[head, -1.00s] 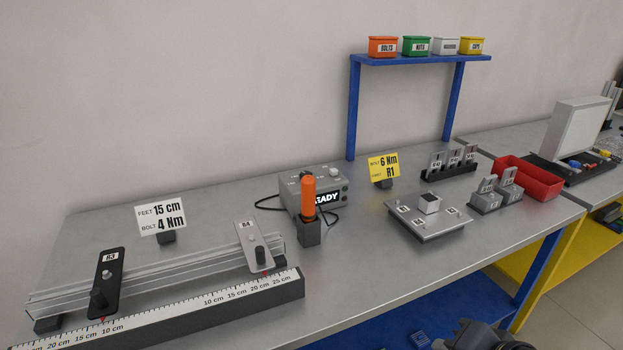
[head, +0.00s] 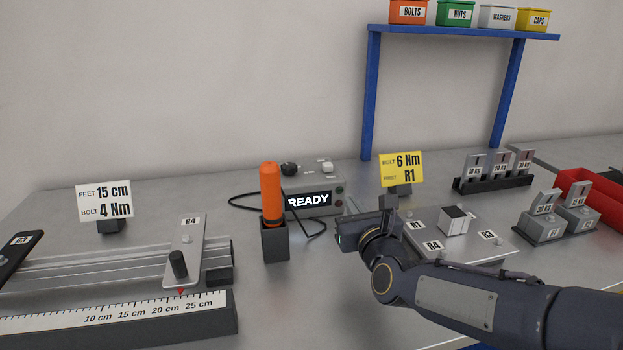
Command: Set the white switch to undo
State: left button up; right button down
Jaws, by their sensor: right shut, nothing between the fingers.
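The grey control box (head: 312,186) stands at the back of the bench, with a lit READY display (head: 309,200). A small white switch (head: 328,167) sits on its top at the right. A dark knob (head: 290,169) is on top to the left, and its labels are too small to read. The switch's setting cannot be made out. My right gripper (head: 352,208) is in front and to the right of the box, lower than the switch in the picture and apart from it. It is shut and empty. My left gripper is out of view.
An orange-handled tool (head: 271,195) stands in a dark holder left of the box, with a black cable beside it. A yellow sign (head: 401,168) stands right of the box.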

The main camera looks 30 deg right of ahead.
aim_at(329, 168)
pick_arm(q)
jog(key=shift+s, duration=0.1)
pick_arm(e)
jog(key=shift+w, duration=0.15)
